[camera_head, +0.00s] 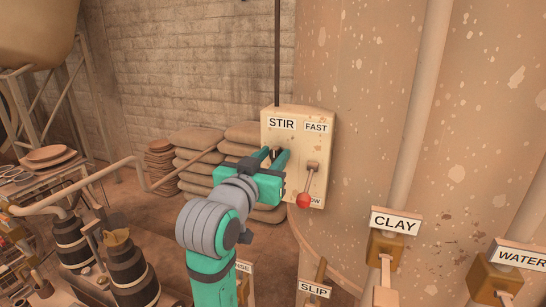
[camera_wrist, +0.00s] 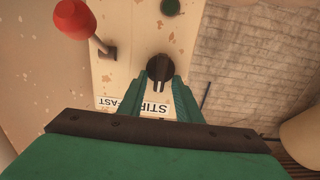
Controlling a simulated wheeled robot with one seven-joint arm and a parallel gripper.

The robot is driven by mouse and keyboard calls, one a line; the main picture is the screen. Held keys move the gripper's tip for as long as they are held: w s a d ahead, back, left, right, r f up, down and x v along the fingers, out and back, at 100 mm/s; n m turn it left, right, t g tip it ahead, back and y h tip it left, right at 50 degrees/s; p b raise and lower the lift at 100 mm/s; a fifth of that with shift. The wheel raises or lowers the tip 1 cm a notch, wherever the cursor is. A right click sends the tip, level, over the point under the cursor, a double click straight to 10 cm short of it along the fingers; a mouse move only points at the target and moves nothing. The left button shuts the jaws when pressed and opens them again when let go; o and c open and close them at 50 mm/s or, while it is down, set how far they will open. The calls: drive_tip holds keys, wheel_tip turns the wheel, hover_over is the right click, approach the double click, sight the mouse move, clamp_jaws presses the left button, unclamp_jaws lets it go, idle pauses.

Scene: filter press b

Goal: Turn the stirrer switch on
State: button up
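The stirrer switch (camera_wrist: 159,68) is a dark round knob on a cream control box (camera_head: 325,150), beside the "STIR" label (camera_head: 282,124). In the head view the knob is mostly hidden by the fingers.
Stacked sacks (camera_head: 200,155) lie behind. "CLAY" (camera_head: 394,221) and "WATER" (camera_head: 522,257) levers stand at lower right.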

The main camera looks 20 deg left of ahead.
drive_tip(key=shift+w, duration=0.1)
drive_tip(key=c, duration=0.7)
drive_tip(key=shift+a, duration=0.15)
clamp_jaws()
